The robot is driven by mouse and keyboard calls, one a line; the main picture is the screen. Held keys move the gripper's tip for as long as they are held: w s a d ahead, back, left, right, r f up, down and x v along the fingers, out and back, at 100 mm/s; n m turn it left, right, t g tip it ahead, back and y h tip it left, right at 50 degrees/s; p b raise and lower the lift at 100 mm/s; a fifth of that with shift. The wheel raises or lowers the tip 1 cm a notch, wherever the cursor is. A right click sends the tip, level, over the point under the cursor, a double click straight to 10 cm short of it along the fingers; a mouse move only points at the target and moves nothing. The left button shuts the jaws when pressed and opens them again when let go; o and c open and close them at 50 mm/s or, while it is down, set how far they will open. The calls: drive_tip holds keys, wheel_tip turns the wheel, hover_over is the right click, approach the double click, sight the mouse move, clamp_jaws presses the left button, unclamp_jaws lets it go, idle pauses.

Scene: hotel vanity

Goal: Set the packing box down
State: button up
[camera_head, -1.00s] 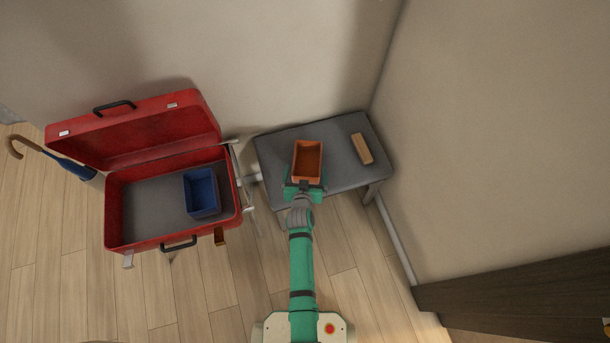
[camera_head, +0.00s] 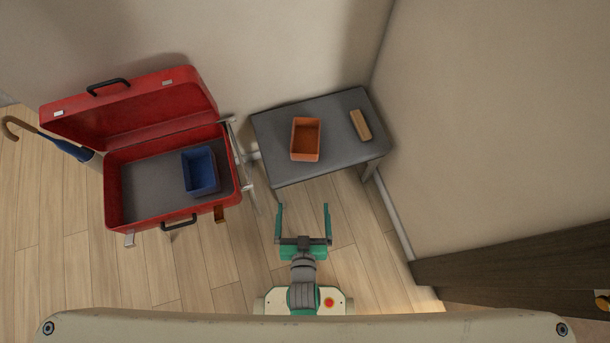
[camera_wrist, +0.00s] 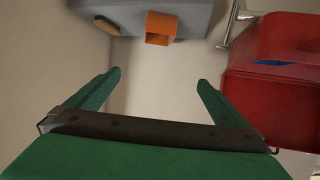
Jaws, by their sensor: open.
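An orange open-topped box (camera_head: 306,140) stands upright on the grey table (camera_head: 285,173), left of its middle. A blue open-topped box (camera_head: 200,171) sits in the right part of the open red suitcase (camera_head: 112,207). The frames do not tell which box is the packing box. My gripper (camera_head: 303,208) is open and empty, in front of the table and apart from the orange box. In the wrist view the orange box (camera_wrist: 160,28) is beyond the open fingers, with the blue box (camera_wrist: 270,62) barely showing in the suitcase at right.
A tan block (camera_head: 360,125) lies on the table, right of the orange box. A blue umbrella (camera_head: 65,147) leans at far left. Walls close off the back and right. The wooden floor (camera_head: 170,275) in front is clear.

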drive_tip(key=s+r, duration=0.6)
drive_tip(key=r, duration=0.2)
drive_tip(key=s+r+t, duration=0.1)
drive_tip(key=s+r, duration=0.5)
drive_tip(key=r, duration=0.3)
drive_tip(key=shift+d+r, duration=0.2)
drive_tip(key=shift+d, duration=0.1)
